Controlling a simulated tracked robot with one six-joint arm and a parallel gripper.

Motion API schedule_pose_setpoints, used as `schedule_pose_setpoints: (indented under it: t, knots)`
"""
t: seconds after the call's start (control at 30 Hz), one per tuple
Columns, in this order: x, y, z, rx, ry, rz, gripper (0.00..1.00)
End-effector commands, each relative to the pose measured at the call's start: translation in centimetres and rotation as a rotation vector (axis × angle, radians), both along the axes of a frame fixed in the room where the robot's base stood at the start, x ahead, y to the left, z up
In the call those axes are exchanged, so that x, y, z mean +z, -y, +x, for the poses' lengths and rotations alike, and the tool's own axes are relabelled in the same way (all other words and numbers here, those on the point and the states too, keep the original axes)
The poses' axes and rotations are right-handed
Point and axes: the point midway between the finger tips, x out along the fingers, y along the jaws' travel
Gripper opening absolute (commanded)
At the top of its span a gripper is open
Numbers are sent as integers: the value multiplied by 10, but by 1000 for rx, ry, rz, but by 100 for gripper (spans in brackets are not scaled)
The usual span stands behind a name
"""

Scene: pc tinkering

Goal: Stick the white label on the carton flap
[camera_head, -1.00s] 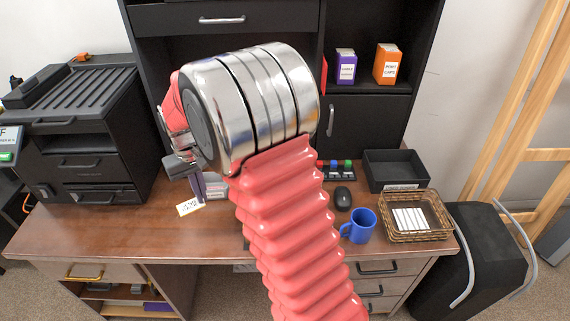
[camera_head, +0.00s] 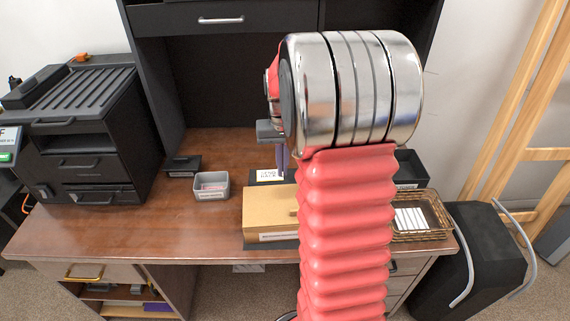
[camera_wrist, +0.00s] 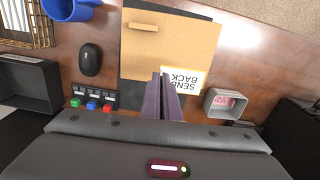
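The white label (camera_head: 268,175), with a yellow edge and the words SEND BACK, is at the tips of my gripper (camera_wrist: 165,100). My gripper's purple fingers are closed together on it, and the label (camera_wrist: 186,80) moves with them. The tan carton (camera_head: 262,207) lies on a dark mat on the desk, with a small tab on top and a white strip on its front. In the wrist view the label overlaps the carton's (camera_wrist: 165,45) near edge; I cannot tell the height between them. My arm hides the carton's right part in the head view.
A small grey box (camera_head: 211,187) with red-and-white pieces stands left of the carton. A wire basket (camera_head: 432,222) and a black tray (camera_head: 410,170) are at the right. The wrist view shows a mouse (camera_wrist: 91,59), blue mug (camera_wrist: 68,8) and coloured buttons (camera_wrist: 92,104). The desk's left front is clear.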

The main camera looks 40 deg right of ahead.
Motion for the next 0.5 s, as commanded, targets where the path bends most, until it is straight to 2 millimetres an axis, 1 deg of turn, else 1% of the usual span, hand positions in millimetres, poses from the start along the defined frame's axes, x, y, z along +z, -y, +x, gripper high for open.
schedule_pose_setpoints:
  t: [0.3,0.5]
  knots:
    - [-1,-1,0,2,0,0,0]
    - [-10,-1,-1,2,-2,2,0]
